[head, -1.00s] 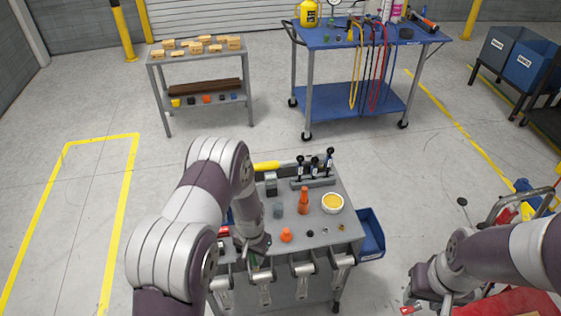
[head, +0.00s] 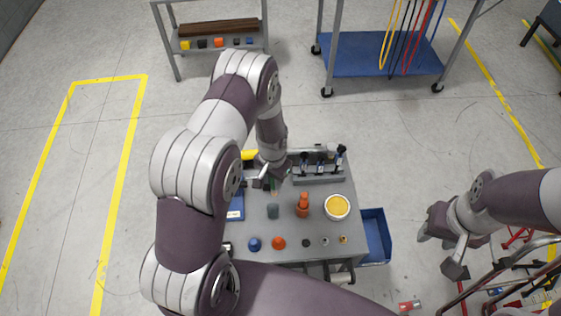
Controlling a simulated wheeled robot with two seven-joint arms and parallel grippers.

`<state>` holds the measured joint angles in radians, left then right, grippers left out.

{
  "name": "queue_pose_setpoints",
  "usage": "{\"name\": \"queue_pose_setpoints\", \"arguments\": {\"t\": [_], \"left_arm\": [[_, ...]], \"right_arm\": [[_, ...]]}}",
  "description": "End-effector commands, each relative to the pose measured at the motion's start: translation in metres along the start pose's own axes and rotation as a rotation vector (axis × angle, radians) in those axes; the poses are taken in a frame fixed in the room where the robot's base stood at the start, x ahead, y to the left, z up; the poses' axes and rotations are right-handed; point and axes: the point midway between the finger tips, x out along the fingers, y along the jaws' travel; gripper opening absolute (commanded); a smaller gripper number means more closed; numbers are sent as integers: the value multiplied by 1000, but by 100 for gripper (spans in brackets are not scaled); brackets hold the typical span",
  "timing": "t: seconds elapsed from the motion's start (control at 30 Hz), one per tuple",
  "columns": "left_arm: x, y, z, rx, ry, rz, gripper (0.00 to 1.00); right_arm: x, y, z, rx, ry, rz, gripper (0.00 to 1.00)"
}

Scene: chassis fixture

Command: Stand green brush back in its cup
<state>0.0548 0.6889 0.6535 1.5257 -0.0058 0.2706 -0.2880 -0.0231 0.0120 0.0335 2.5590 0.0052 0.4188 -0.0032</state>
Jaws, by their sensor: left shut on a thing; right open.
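My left gripper (head: 268,181) is over the back left part of the grey cart top (head: 290,245), seen from above and partly covered by its own arm. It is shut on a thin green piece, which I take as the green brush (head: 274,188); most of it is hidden. A small dark grey cup-like block (head: 273,211) stands just in front of the gripper. Another grey block seen earlier behind it is now hidden by the gripper. I cannot tell whether the brush touches or enters a cup. My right gripper (head: 441,254) is open and empty, right of the cart.
An orange bottle-like piece (head: 303,206) and a white bowl (head: 337,208) with yellow contents stand right of the grey block. Black-handled clamps (head: 320,164) line the back. Several small knobs (head: 278,243) sit along the front. A blue bin (head: 375,238) hangs at the right side.

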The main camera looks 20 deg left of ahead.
Motion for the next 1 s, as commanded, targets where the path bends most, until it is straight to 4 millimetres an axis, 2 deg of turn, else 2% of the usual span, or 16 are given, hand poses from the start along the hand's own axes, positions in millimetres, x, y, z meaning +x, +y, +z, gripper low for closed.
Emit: {"name": "queue_pose_setpoints", "arguments": {"t": [0.27, 0.6, 1.0], "left_arm": [[17, 0, 0, 0, -1, 0, 0], [49, 0, 0, 0, 0, 0, 0], [54, 0, 0, 0, 0, 0, 0]], "right_arm": [[14, 0, 2, 0, 0, 0, 43], [37, 0, 5, 0, 0, 0, 43], [40, 0, 5, 0, 0, 0, 43]]}}
